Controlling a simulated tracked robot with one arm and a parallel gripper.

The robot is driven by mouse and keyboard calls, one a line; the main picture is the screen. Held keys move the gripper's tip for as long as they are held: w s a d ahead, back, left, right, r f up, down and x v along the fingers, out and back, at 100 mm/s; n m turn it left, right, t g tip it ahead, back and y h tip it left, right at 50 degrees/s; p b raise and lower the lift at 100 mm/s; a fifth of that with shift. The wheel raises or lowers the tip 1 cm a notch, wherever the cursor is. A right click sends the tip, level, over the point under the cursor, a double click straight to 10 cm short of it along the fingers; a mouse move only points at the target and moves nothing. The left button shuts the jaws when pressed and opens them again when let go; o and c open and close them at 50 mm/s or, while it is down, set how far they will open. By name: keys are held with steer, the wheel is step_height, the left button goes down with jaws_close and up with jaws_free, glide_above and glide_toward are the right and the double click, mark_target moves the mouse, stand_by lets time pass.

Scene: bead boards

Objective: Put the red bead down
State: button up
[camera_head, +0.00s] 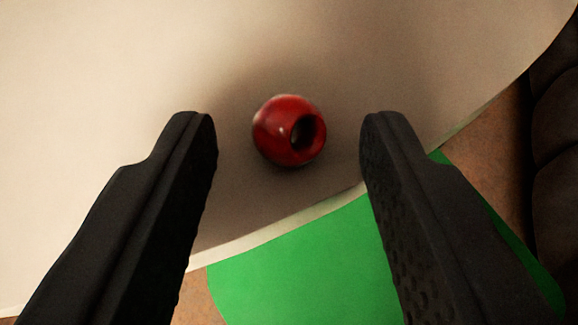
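The red bead (288,131) is round and glossy, with a dark hole facing toward the lower right. It appears to rest on a pale, round-edged surface (120,60), near that surface's front edge. My gripper (288,140) is open, with one black finger to the left of the bead and one to the right. A clear gap shows between the bead and each finger, so neither touches it.
A flat green area (300,270) lies below the pale surface's edge, between and behind my fingers. Brown ground (500,150) shows at the right. A dark, segmented object (555,150) stands at the right edge. The pale surface around the bead is clear.

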steer(key=shift+r, duration=0.1)
steer(key=shift+s+r, duration=0.15)
steer(key=shift+s, duration=0.05)
steer(key=p+v, duration=0.2)
steer(key=v, duration=0.9)
steer(key=shift+s, duration=0.3)
